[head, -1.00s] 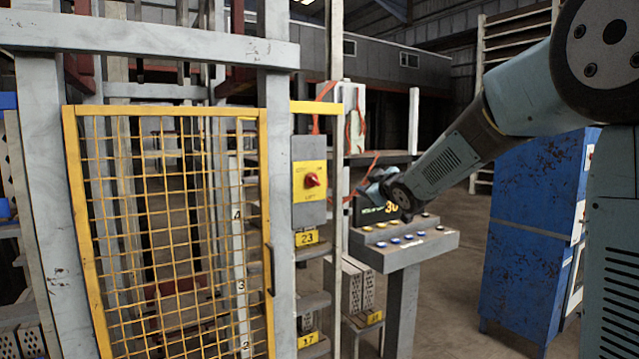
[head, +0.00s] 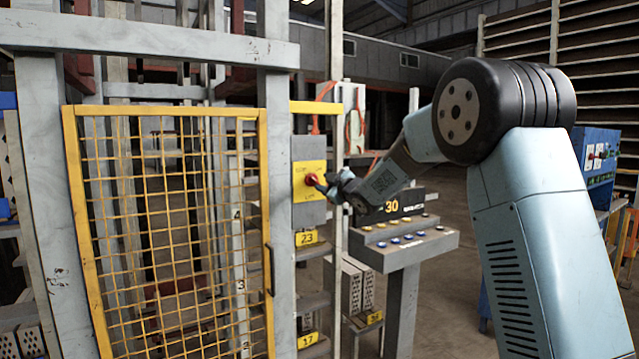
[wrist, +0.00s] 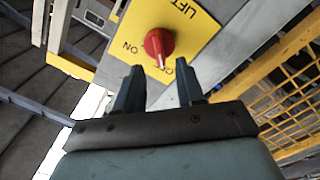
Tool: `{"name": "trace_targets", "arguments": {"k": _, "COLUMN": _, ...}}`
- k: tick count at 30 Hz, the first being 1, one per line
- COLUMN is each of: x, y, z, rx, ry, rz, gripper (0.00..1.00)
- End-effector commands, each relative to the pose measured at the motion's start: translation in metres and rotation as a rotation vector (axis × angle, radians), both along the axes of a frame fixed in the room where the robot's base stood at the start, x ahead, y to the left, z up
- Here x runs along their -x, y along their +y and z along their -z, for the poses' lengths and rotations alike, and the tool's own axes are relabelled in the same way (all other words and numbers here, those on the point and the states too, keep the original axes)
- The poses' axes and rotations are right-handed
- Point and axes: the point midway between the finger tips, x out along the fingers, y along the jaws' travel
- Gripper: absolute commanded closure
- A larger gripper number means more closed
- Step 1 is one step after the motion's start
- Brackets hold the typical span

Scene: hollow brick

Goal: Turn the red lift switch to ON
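The red lift switch (head: 312,180) is a round knob on a yellow plate (head: 301,193) fixed to a grey box on the post right of the mesh gate. In the wrist view the red knob (wrist: 159,43) sits just beyond my fingertips, its white pointer mark aimed toward the plate's lower lettering. The plate (wrist: 190,25) there reads LIFT and ON, with other lettering partly hidden. My gripper (wrist: 157,85) is open, its two dark fingers apart and nothing between them. In the head view my gripper (head: 325,186) is close to the knob's right side; contact cannot be told there.
A yellow mesh gate (head: 170,230) stands left of the switch. A thin upright post (head: 338,270) stands beside the switch box. A grey button console (head: 405,245) with a display reading 30 is to the right, below my arm.

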Motion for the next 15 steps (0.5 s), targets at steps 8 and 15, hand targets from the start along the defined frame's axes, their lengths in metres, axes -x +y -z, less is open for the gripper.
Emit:
{"name": "trace_targets", "arguments": {"k": 8, "x": -0.033, "y": 0.022, "z": 0.000, "rx": 0.000, "ry": 0.001, "rz": 0.001, "gripper": 0.62}}
{"name": "trace_targets", "arguments": {"k": 15, "x": -0.043, "y": 0.028, "z": 0.000, "rx": 0.000, "ry": 0.001, "rz": 0.001, "gripper": 0.62}}
